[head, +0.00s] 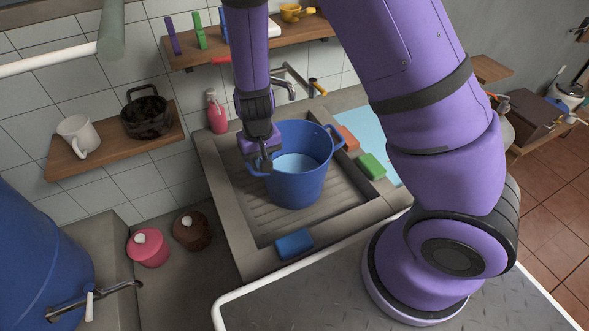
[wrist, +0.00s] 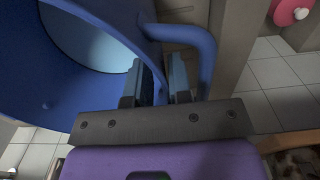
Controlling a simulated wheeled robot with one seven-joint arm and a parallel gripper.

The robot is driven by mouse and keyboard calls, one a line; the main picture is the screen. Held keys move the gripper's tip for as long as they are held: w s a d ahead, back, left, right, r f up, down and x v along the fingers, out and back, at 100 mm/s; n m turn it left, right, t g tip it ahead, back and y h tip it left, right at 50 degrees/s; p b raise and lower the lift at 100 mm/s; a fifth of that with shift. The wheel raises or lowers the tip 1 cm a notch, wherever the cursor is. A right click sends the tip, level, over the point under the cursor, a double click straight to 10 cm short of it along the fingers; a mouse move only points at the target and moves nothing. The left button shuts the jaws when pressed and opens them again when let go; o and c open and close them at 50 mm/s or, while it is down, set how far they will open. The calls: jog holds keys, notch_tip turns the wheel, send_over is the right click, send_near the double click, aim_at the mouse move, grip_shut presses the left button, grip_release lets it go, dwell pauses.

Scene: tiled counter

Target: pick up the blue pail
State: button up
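The blue pail (head: 297,180) stands upright in the ridged sink basin, its light blue inside showing. It has a loop handle on each side. In the wrist view the pail (wrist: 60,85) fills the left, with one loop handle (wrist: 206,50) arching at the right of the fingers. My gripper (head: 263,162) points down at the pail's left edge. In the wrist view my gripper (wrist: 165,85) has its fingers close together, one on each side of the pail's edge beside the handle, with little gap. The fingertips are partly hidden. The pail appears to rest on the basin floor.
A blue sponge (head: 294,244) lies on the front rim; green (head: 372,166) and orange (head: 348,138) blocks lie right of the pail. A pink bottle (head: 217,112) and faucet (head: 288,87) stand behind. A shelf (head: 110,150) with a mug is at left.

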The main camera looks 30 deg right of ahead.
jog(key=shift+f, duration=0.3)
jog(key=shift+c, duration=0.2)
grip_shut()
dwell(1.1)
